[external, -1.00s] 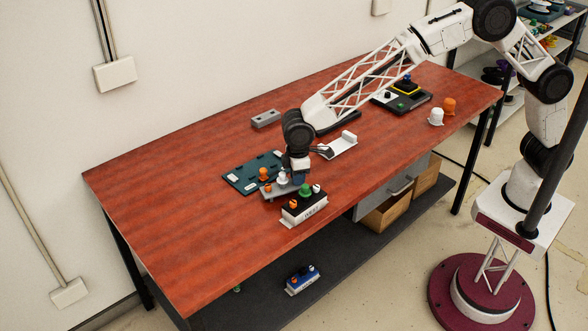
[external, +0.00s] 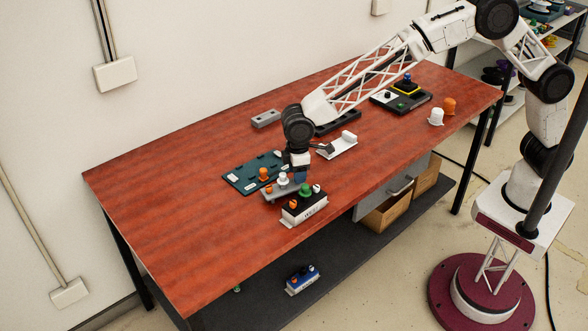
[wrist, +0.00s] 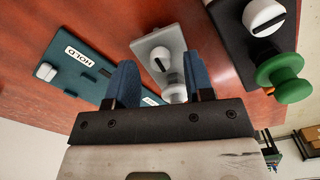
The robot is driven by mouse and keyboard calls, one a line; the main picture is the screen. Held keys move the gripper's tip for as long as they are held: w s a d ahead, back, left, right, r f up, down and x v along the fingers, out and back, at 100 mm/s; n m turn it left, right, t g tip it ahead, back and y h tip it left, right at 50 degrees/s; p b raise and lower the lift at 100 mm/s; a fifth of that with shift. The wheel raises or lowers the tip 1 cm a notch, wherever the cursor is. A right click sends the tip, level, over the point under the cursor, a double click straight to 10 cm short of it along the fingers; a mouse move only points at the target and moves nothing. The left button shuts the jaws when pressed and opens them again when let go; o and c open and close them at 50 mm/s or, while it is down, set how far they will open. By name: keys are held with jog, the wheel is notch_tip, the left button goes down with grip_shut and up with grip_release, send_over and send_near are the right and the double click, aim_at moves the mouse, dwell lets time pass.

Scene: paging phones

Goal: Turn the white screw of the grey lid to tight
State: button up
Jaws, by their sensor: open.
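The grey lid (external: 272,195) lies on the table between a teal plate and a black-and-white box. In the wrist view the grey lid (wrist: 148,44) shows a white screw (wrist: 160,62) with a dark slot, and the white knob (wrist: 174,92) nearer me. My gripper (external: 300,177) is over the lid's right end, pointing down. In the wrist view my gripper (wrist: 160,78) has its blue fingers apart, with nothing held. The white screw shows beyond the gap between them.
The teal plate (external: 238,182) lies close behind the lid. The black-and-white box (external: 303,213), with a green knob (external: 305,190), stands close in front. A white tray-like part (external: 338,147) lies to the right. The table's left side is clear.

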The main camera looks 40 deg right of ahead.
jog(key=shift+r, duration=3.1)
